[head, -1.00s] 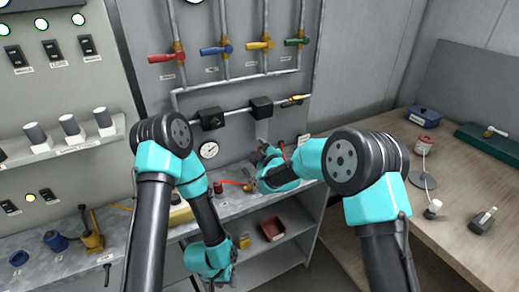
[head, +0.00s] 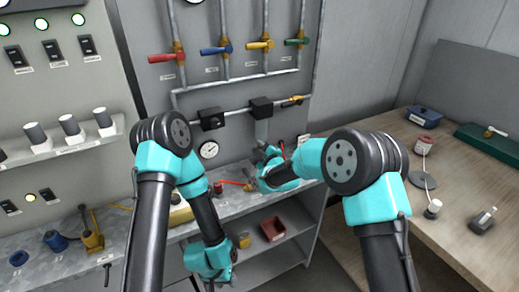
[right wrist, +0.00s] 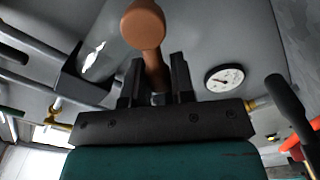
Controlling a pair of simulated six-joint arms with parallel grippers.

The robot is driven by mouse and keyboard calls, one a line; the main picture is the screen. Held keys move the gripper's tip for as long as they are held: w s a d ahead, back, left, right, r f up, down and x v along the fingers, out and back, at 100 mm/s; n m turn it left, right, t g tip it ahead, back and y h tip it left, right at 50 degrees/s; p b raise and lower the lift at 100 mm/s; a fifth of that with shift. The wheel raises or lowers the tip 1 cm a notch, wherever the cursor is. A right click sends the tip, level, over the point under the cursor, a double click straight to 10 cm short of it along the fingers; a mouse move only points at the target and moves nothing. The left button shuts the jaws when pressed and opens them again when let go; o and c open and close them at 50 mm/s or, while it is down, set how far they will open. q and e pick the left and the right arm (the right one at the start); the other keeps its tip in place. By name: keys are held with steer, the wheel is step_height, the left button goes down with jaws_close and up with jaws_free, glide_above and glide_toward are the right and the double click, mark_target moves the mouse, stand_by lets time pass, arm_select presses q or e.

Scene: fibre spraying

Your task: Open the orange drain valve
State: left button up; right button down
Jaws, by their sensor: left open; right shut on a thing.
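The orange valve handle (right wrist: 145,25), with a round knob end, shows in the right wrist view. Its stem (right wrist: 155,70) runs down between the two dark fingers of my right gripper (right wrist: 156,80), which is shut on it. In the head view my right gripper (head: 266,153) is at the lower pipework, below a dark block on the horizontal pipe, and the handle is hidden there. My left gripper (head: 212,282) is low in front of the bench shelves, open and away from the valve; its fingers are barely visible.
A pressure gauge (head: 209,150) is left of my right gripper. Red, blue, yellow and green valve levers (head: 262,45) line the pipes above. A metal bench (head: 150,225) runs below. A wooden table (head: 455,190) with small items stands at the right.

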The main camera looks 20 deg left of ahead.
mark_target(265, 136)
steer(key=m, duration=0.1)
steer(key=r+m, duration=0.1)
steer(key=m, duration=0.1)
steer(key=w+d+m, duration=0.1)
steer(key=m, duration=0.1)
steer(key=shift+d+r, duration=0.1)
steer(key=shift+r, duration=0.15)
steer(key=m, duration=0.2)
steer(key=w+d+m, duration=0.1)
steer(key=m, duration=0.3)
steer(key=shift+w+d+r, duration=0.25)
steer(key=shift+w+d, duration=0.15)
steer(key=c, duration=1)
jaws_free()
steer(key=shift+o, duration=0.2)
steer(key=shift+s+d, duration=0.1)
steer(key=v, duration=1.7)
steer(key=shift+d, duration=0.1)
